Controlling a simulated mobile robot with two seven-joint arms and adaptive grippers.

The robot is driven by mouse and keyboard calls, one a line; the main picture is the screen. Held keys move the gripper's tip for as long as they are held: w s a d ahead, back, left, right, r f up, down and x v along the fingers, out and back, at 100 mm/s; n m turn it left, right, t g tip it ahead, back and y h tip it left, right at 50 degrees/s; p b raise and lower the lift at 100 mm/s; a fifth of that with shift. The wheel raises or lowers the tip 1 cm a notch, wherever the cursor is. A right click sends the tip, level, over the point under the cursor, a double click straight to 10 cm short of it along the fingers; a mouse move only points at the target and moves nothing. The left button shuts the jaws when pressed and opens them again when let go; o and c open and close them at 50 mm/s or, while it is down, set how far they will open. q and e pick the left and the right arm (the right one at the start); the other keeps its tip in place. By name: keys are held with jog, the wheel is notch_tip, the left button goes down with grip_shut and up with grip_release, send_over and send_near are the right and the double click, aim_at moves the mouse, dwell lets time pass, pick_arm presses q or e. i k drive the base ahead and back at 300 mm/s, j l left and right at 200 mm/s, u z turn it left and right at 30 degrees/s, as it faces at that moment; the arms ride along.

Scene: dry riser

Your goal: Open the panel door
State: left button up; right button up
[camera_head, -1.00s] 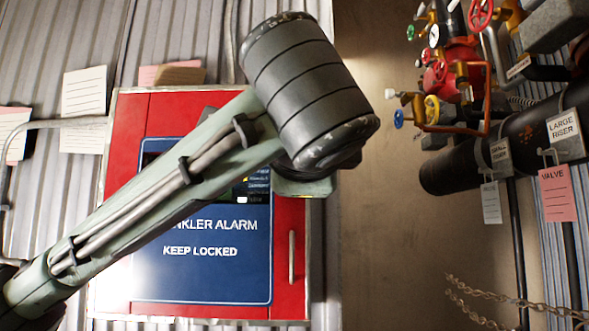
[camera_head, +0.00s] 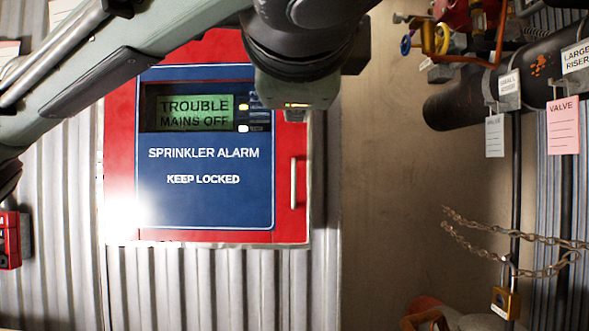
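The panel is a red sprinkler alarm box with a blue face, and its door (camera_head: 205,205) is closed. Its screen (camera_head: 195,109) reads "TROUBLE MAINS OFF", above the words "SPRINKLER ALARM" and "KEEP LOCKED". A pale vertical handle (camera_head: 293,183) is at the door's right edge. My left arm comes in from the left and crosses in front of the panel's top. The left gripper's fingers cannot be made out. My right gripper is not in view.
A bare brown wall (camera_head: 385,220) lies right of the panel. Further right are a thick black pipe (camera_head: 500,80), hanging tags and a chain (camera_head: 510,235) with a brass padlock (camera_head: 506,302). A small red box (camera_head: 9,240) is at the far left. Corrugated metal shows below the panel.

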aim_at(234, 190)
jog(key=k+j, duration=0.3)
jog(key=k, duration=0.15)
jog(key=k+j, duration=0.25)
jog(key=k, duration=0.2)
jog(key=k+j, duration=0.3)
jog(key=k, duration=0.15)
